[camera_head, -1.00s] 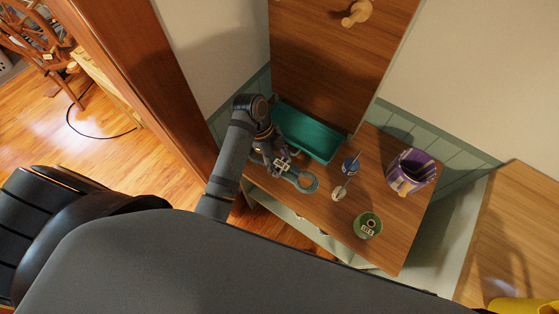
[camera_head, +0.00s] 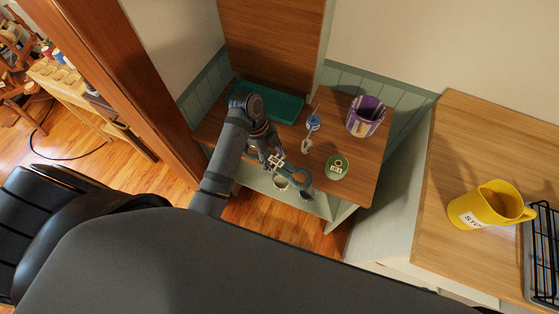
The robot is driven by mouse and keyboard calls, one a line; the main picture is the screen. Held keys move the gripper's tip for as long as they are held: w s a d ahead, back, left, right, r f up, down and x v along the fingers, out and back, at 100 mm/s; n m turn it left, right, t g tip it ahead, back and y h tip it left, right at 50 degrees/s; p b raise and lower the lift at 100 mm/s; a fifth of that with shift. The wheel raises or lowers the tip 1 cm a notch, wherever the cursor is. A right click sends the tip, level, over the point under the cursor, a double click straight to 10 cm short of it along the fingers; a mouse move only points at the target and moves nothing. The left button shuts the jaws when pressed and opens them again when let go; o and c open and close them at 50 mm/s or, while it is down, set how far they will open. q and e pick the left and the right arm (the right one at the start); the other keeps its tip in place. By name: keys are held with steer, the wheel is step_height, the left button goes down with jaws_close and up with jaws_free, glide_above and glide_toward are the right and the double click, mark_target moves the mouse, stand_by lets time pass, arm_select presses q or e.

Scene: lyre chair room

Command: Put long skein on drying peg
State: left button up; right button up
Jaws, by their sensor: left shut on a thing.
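My left gripper (camera_head: 276,164) is over the front edge of the small wooden table (camera_head: 358,181). It is shut on a blue-grey looped thing, which looks like the long skein (camera_head: 302,178). The skein's loop extends to the right of the fingers, past the table's front edge; part of it is hidden by the gripper. The drying peg is out of view; only the lower part of the upright wooden board (camera_head: 275,45) shows behind the table. My right gripper is not in view.
On the table are a teal tray (camera_head: 270,103), a purple striped container (camera_head: 366,116), a green round tin (camera_head: 337,167) and a small blue-topped item (camera_head: 313,122). A counter (camera_head: 470,150) at right holds a yellow mug (camera_head: 487,206). A wooden door frame (camera_head: 130,80) stands at left.

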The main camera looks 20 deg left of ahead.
arm_select(q)
steer(key=shift+y, duration=0.4)
steer(key=a, duration=0.1)
steer(key=w+a, duration=0.1)
steer(key=a, duration=0.1)
steer(key=w+a+p, duration=0.1)
steer(key=a, duration=0.1)
steer(key=shift+a, duration=0.2)
steer(key=w+a+r+m+t+y+p, duration=0.25)
steer(key=a+r+y, duration=0.2)
steer(key=a, duration=0.45)
steer(key=w+a+r+m+t+y+p, duration=0.1)
steer(key=w+a+r+y+p, duration=0.15)
steer(key=a+r, duration=0.45)
steer(key=w+a+r+m+t+y+p, duration=0.2)
steer(key=w+a+r+m+t+p, duration=0.15)
steer(key=a+r+m+t, duration=0.45)
steer(key=w+d+r+m+t+h+p, duration=0.1)
steer(key=w+d+r+m+t+h, duration=0.1)
steer(key=d+r, duration=0.4)
step_height(320, 180, up, 4)
steer(key=shift+w+d+r+t+h, duration=0.15)
steer(key=shift+w+t+h, duration=0.45)
steer(key=shift+h, duration=0.6)
